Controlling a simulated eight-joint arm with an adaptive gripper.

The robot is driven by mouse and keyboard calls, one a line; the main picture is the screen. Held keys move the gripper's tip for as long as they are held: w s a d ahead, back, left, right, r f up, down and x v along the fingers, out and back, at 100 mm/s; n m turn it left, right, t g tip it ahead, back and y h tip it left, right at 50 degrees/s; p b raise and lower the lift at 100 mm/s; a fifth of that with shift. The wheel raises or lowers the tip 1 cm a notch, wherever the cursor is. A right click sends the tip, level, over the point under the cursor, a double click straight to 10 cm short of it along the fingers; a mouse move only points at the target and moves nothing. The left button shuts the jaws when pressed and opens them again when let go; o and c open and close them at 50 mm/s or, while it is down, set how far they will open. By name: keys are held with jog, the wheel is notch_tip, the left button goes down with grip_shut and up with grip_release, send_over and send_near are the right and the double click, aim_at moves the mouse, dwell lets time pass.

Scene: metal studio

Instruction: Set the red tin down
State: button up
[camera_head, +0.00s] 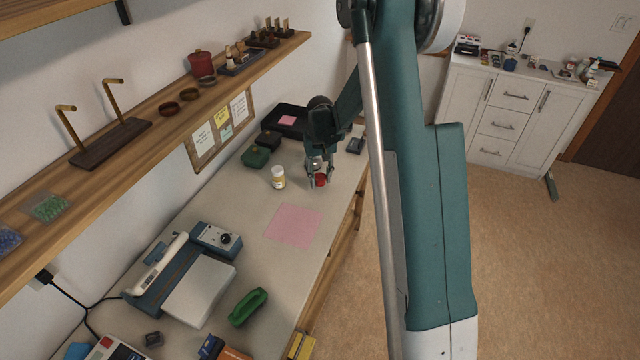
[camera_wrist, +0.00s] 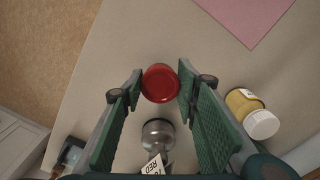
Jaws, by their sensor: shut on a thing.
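The red tin (camera_head: 320,180) is between the fingertips of my gripper (camera_head: 319,182) in the head view. In the wrist view the red tin (camera_wrist: 160,82) shows a round red face between the two green-padded fingers of my gripper (camera_wrist: 160,88), which is shut on it. It is close over the workbench (camera_head: 262,205) near its right edge; whether its base touches the top, I cannot tell. A silvery rounded object (camera_wrist: 157,133) with a white tag reading "RED" lies between the fingers, nearer the palm, in the wrist view.
A white-capped yellow bottle (camera_head: 278,178) stands just left of my gripper; it also shows in the wrist view (camera_wrist: 250,112). A pink sheet (camera_head: 294,225) lies flat on the bench. The bench between bottle and sheet is clear.

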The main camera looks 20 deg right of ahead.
aim_at(320, 177)
jog(key=shift+f, duration=1.55)
jog(key=shift+f+b, duration=0.2)
jog(key=shift+b, duration=0.15)
jog(key=o, duration=0.9)
jog(key=shift+r, duration=0.25)
notch_tip(320, 177, up, 12)
jog(key=shift+f+p, duration=0.1)
jog(key=shift+p, duration=0.8)
